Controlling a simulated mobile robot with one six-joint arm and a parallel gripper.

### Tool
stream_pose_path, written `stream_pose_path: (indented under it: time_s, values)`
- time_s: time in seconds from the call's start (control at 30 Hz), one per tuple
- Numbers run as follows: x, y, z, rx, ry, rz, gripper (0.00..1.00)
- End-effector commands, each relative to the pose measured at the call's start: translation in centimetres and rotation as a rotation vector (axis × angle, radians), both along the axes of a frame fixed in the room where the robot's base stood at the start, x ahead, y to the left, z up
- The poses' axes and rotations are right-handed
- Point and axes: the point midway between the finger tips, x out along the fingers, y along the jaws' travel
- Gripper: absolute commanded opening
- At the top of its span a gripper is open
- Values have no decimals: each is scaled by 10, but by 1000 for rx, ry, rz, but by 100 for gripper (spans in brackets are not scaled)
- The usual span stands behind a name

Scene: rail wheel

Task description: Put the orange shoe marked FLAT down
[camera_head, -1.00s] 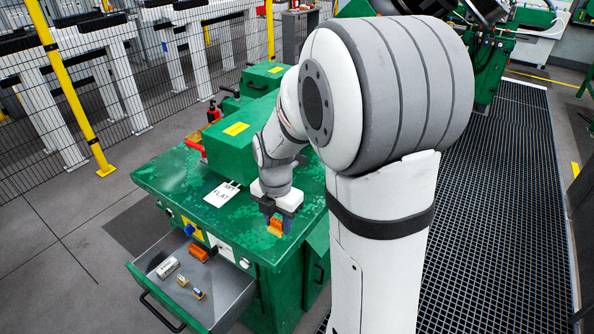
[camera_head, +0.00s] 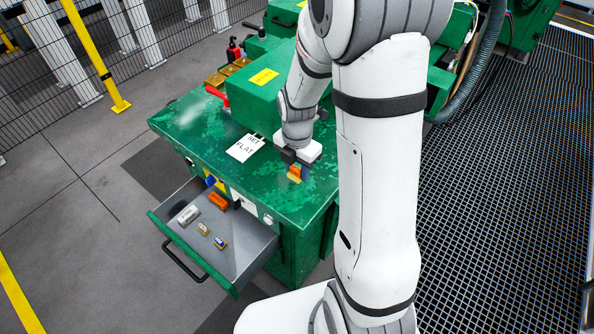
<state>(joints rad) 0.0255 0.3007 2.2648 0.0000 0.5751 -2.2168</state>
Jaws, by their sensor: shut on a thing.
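The orange shoe (camera_head: 294,174) is held in my gripper (camera_head: 296,165), which is shut on it. Shoe and gripper are over the front part of the green bench top (camera_head: 215,128), right of a white card (camera_head: 245,147) marked "SET FLAT". I cannot tell whether the shoe touches the bench top. Any marking on the shoe is too small to read. Another orange piece (camera_head: 218,201) lies in the open drawer below.
The open grey drawer (camera_head: 250,262) also holds a grey-white block (camera_head: 188,215) and two small pieces (camera_head: 220,243). A green box (camera_head: 262,92) with a yellow label stands behind the gripper. The bench top left of the card is clear.

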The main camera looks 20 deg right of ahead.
Motion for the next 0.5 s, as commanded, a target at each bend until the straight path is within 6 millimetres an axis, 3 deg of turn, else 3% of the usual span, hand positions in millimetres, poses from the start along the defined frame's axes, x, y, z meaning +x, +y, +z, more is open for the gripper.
stream_pose_path:
  time_s: [0.2, 0.5]
  values:
    - [-1, 1, -25, 0, 3, 3, 13]
    - [0, 2, -28, 0, 0, 4, 13]
